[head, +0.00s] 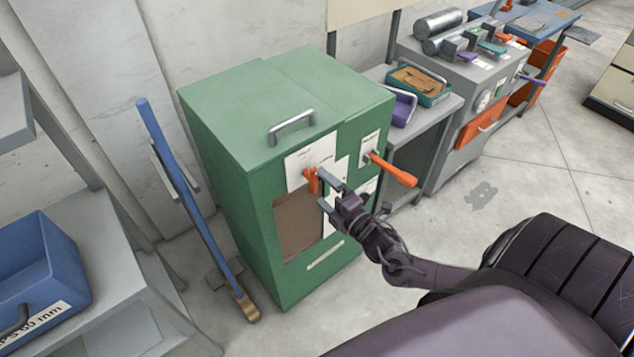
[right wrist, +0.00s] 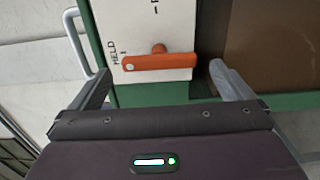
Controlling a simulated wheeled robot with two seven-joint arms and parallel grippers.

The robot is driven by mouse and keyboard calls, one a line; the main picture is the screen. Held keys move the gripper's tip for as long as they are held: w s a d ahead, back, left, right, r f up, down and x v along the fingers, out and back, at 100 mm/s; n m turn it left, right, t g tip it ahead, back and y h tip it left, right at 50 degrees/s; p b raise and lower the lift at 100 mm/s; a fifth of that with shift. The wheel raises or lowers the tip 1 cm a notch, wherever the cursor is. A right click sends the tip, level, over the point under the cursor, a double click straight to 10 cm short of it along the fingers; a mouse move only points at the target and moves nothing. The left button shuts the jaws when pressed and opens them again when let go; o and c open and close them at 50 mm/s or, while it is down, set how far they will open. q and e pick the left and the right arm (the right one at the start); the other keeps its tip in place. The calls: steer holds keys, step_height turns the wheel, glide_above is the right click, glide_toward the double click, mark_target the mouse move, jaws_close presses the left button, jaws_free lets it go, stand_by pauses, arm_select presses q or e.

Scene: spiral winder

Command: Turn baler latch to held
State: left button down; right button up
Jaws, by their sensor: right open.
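The green baler (head: 250,160) stands against the wall in the head view. Its small orange latch (head: 311,180) sits on a white label plate on the front face, above a brown panel. In the right wrist view the orange latch (right wrist: 160,62) lies crosswise on the white plate (right wrist: 145,25). The word HELD is printed beside its left end, and another mark is partly cut off at the top. My right gripper (head: 324,188) is open in front of the latch. In the wrist view its two fingers (right wrist: 161,83) are spread either side of the latch, with no visible contact. My left gripper is not in view.
A longer orange lever (head: 393,170) sticks out of the baler front to the right of my gripper. A grey handle (head: 291,127) is on top. A grey bench with trays (head: 420,85) is at right. Floor in front is clear.

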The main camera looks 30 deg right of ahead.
steer(key=shift+s+d, duration=0.15)
steer(key=shift+s, duration=1.3)
